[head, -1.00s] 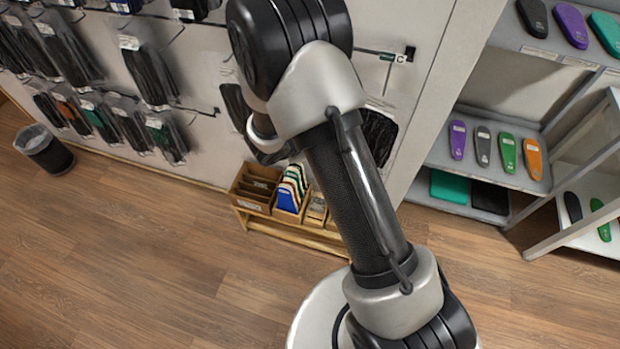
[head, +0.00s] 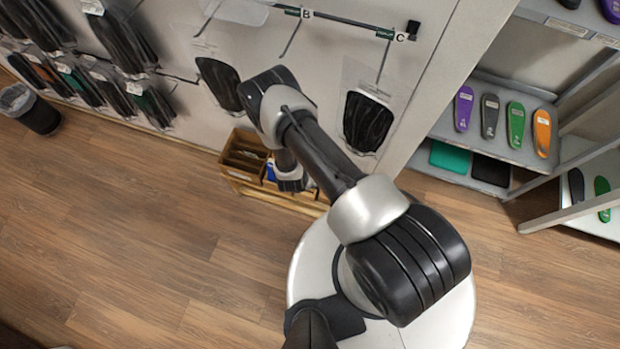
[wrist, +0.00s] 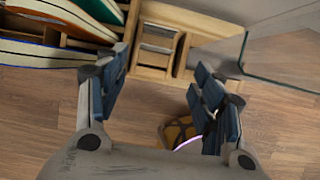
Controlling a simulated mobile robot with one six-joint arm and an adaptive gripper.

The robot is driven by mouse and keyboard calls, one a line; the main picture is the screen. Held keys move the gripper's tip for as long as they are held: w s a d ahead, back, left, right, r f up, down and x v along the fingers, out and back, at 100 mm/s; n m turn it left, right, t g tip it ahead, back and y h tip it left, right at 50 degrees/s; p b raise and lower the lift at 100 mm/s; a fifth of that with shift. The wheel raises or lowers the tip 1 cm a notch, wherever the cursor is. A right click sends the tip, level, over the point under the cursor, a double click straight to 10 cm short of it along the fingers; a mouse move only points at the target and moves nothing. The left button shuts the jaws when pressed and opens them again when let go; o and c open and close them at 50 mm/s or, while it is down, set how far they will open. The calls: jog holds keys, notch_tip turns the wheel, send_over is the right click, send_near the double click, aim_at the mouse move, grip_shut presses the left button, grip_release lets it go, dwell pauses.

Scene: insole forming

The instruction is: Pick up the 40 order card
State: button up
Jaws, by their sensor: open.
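The order cards stand in a wooden holder on a low wooden stand (head: 240,174) against the wall. In the head view my arm hides most of them, leaving only a sliver of blue. No number is readable, so I cannot tell which is the 40 order card. My gripper (wrist: 162,90) is open and empty. Its left finger is close beside the cards; the gap between the fingers is over floor and the front of a small wooden slotted holder (wrist: 155,62).
A clear panel (wrist: 285,45) is at the upper right of the wrist view. Packaged black insoles (head: 368,122) hang on the wall above the stand. Coloured insoles (head: 515,125) lie on the shelf at right. A bin (head: 30,108) stands far left. The floor is free.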

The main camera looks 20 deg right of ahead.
jog(key=b+x, duration=0.2)
jog(key=x, duration=0.2)
jog(key=b+x, duration=0.2)
jog(key=x, duration=0.2)
jog(key=b+x, duration=0.1)
jog(key=x, duration=0.4)
jog(key=shift+s+a+f+b, duration=0.1)
jog(key=shift+s+a+b, duration=0.1)
jog(key=shift+a+b, duration=0.2)
jog(key=shift+w+d+f, duration=0.15)
jog(key=shift+f, duration=0.25)
jog(key=shift+r, duration=0.1)
jog(key=shift+c, duration=0.4)
jog(key=c, duration=0.4)
jog(key=shift+o, duration=0.2)
